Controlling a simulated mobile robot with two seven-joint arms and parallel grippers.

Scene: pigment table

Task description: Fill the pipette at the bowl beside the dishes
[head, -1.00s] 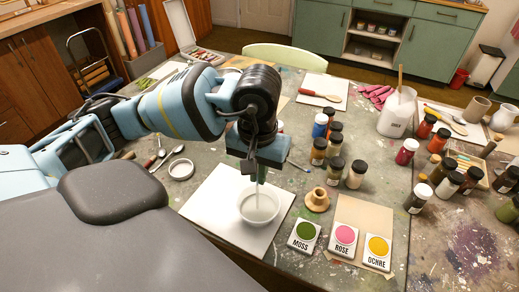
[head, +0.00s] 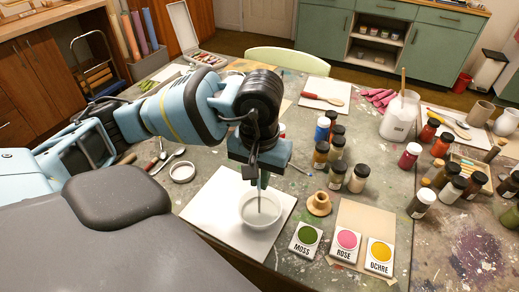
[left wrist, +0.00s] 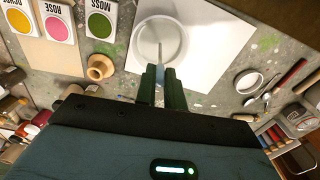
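A white bowl (head: 261,211) stands on a white sheet (head: 215,212), left of the moss dish (head: 305,237), rose dish (head: 345,244) and ochre dish (head: 379,254). My left gripper (head: 263,180) points down over the bowl. It is shut on the slim pipette (head: 259,203), whose lower end is inside the bowl's outline. The left wrist view shows the gripper fingers (left wrist: 161,88) around the pipette (left wrist: 159,56) and the bowl (left wrist: 146,42) beyond. I cannot tell whether the tip touches the bowl's bottom, or how full the pipette is. My right gripper is not in view.
A wooden stand (head: 319,203) is right of the bowl. Several capped jars (head: 359,176) stand behind it. A lid or ring (head: 182,172) and spoons (head: 168,159) lie to the left. A white jug (head: 398,120) stands at the back right.

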